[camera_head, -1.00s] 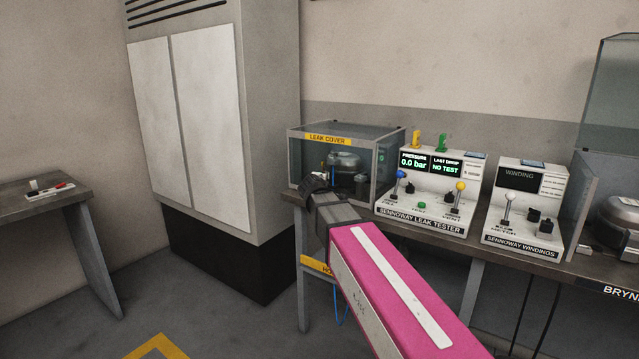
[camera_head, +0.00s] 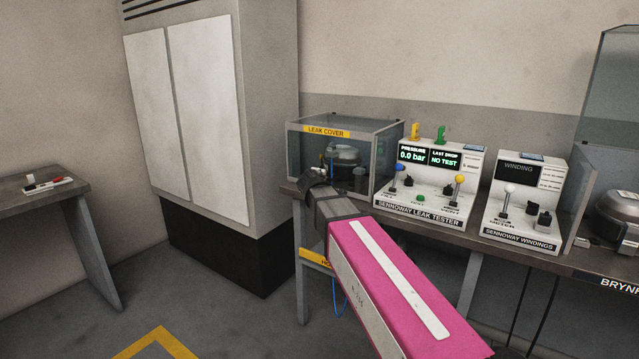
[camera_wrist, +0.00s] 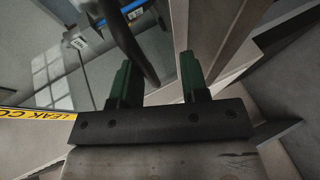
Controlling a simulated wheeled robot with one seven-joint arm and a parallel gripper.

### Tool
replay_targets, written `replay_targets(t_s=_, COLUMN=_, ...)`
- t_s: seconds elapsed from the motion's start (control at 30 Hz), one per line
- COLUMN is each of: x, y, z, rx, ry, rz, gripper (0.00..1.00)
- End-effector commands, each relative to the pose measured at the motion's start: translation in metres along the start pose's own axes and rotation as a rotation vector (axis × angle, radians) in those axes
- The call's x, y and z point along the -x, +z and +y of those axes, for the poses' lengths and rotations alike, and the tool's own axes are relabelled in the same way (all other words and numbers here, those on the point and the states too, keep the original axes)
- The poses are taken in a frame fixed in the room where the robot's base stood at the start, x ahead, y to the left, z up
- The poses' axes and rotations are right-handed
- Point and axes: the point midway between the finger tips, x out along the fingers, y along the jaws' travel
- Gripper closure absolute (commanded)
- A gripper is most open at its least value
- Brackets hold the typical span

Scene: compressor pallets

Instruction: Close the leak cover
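The leak cover (camera_head: 375,130) is a clear box with grey edges and a yellow label, standing at the left end of the bench. It looks lowered around a dark compressor (camera_head: 345,157); my gripper hides part of its lower front edge, so I cannot tell if it sits flush. My gripper (camera_head: 312,180) is at the cover's lower front left corner. In the wrist view my gripper (camera_wrist: 155,80) has its two green fingers apart, with a dark curved bar reaching between them. I cannot tell whether they touch it. The yellow cover label (camera_wrist: 35,114) shows at left.
The leak tester (camera_head: 430,185) stands right of the cover, showing 0.0 bar and NO TEST. The windings tester (camera_head: 522,205) is further right. A tall grey cabinet (camera_head: 210,110) stands behind at left. A small table (camera_head: 50,200) is at far left. The floor between is clear.

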Motion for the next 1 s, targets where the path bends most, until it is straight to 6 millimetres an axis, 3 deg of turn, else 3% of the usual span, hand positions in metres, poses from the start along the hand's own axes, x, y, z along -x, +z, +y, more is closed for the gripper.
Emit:
replay_targets(t_s=0.17, x=0.010, y=0.001, z=-0.001, rx=0.000, ry=0.000, rz=0.001, gripper=0.62)
replay_targets(t_s=0.7, x=0.098, y=0.001, z=-0.001, rx=0.000, ry=0.000, rz=0.001, gripper=0.62)
replay_targets(t_s=1.0, x=0.108, y=0.000, z=0.000, rx=0.000, ry=0.000, rz=0.000, gripper=0.62)
